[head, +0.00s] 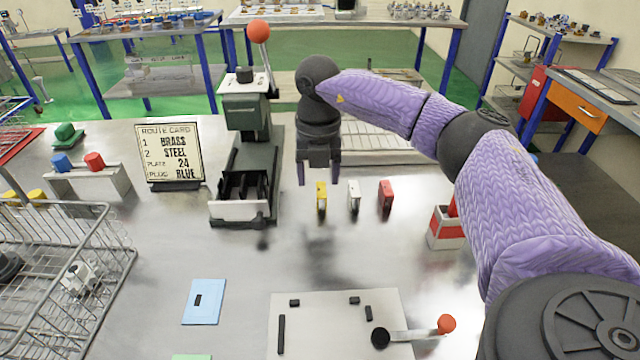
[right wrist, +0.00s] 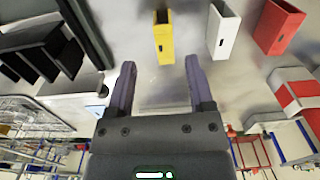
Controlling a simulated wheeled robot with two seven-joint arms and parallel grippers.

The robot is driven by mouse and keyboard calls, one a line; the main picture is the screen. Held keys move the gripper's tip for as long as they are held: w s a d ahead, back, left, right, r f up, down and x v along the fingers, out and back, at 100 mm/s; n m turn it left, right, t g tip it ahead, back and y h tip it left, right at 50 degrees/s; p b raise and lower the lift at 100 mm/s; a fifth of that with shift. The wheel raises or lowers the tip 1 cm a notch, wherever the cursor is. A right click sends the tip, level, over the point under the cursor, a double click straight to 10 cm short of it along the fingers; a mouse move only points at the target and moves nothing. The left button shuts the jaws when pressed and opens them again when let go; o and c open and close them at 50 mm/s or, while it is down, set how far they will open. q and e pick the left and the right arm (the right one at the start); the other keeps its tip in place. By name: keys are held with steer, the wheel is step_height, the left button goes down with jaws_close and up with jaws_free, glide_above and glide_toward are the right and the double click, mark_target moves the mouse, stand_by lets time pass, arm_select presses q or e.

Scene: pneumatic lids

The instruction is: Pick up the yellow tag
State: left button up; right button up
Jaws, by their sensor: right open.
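The yellow tag (head: 321,196) stands upright on the metal table, the leftmost of three small tags in the head view. The white tag (head: 354,195) and the red tag (head: 386,194) stand to its right. My right gripper (head: 319,182) is open and empty, pointing down by the yellow tag. In the right wrist view the yellow tag (right wrist: 164,38) lies ahead of the open fingertips of the gripper (right wrist: 158,65), with nothing between the fingers. My left gripper is not in view.
A green press (head: 247,120) with a black slotted holder (head: 241,190) stands left of the tags. A route card (head: 170,153) stands farther left. A red and white box (head: 446,228) stands to the right. A plate with a red-knobbed lever (head: 340,310) and a wire basket (head: 60,270) are nearer.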

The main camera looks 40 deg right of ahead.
mark_target(321, 189)
steer(key=f, duration=0.1)
steer(key=f+b, duration=0.1)
steer(key=f, duration=0.2)
steer(key=shift+d+f, duration=0.35)
steer(key=shift+d, duration=0.05)
steer(key=shift+r, duration=0.1)
jaws_close()
